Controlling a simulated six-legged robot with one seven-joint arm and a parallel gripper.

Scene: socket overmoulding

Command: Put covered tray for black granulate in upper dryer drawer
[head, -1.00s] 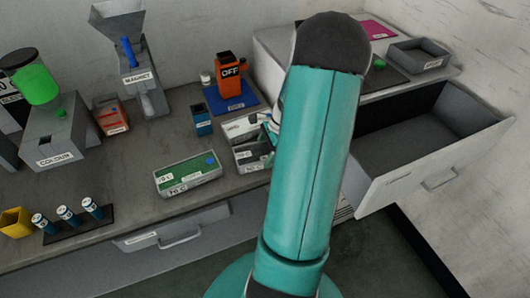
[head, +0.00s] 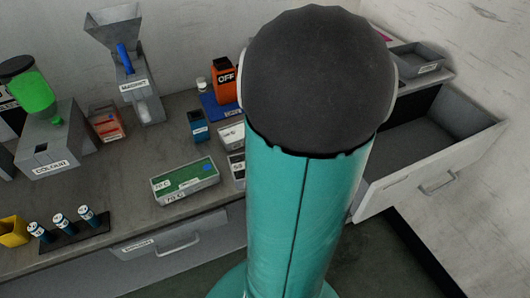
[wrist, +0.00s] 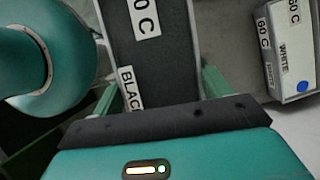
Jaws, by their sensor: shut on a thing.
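The covered tray for black granulate (wrist: 170,70) is in my gripper (wrist: 158,98) in the wrist view. Its dark top carries "60 C" and "BLACK" labels, and green fingers sit on either side of its near end. My gripper is shut on it. In the head view my arm hides both gripper and held tray. An open dryer drawer (head: 403,188) with a pale front and handle stands at the right. Its visible interior looks empty, and its left part is hidden by my arm.
A tray labelled "60 C" and "WHITE" (wrist: 293,60) lies at the right in the wrist view. On the counter stand a green-topped tray (head: 185,181) and an orange device marked "OFF" (head: 225,82). A grey open tray (head: 418,60) sits above the drawer.

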